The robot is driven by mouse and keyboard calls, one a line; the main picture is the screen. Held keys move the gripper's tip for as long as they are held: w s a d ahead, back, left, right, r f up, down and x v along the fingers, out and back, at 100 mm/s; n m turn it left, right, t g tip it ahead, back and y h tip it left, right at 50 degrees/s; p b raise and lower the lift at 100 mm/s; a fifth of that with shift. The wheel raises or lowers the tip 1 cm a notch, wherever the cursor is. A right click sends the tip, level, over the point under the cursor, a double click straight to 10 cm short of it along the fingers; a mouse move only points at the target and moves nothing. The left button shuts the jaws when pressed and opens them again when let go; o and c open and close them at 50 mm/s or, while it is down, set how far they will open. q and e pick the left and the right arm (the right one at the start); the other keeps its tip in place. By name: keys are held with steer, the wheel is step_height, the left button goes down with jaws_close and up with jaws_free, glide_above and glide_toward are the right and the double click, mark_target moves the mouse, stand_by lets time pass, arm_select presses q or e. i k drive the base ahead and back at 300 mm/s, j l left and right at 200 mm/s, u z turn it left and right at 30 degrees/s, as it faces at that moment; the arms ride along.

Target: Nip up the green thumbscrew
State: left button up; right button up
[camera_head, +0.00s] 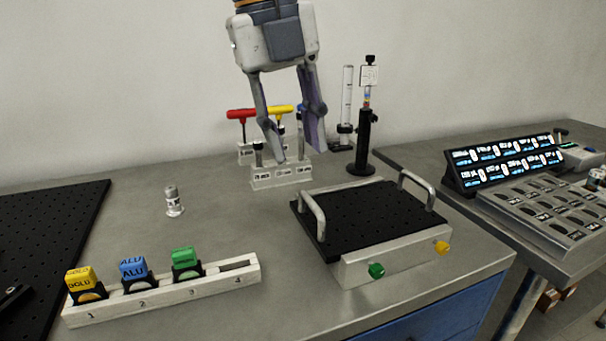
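The green thumbscrew (376,271) sits on the front face of a pale block under a black perforated plate (365,217) with two metal handles. A yellow thumbscrew (441,248) is on the same face, further right. My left gripper (298,155) hangs from the top of the view, fingers pointing down and apart, with nothing seen between them. It is above and behind the plate, in front of the rack of T-handled tools, well away from the green thumbscrew. My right gripper is not in view.
A numbered rack (168,296) holds yellow, blue and green labelled blocks at front left. A small vial (173,201) stands behind it. Red and yellow T-handles (241,114) and a black post stand (365,140) are at the back. Bench in front of the plate is clear.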

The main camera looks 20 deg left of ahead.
mark_target(376, 271)
steer(key=k, duration=1)
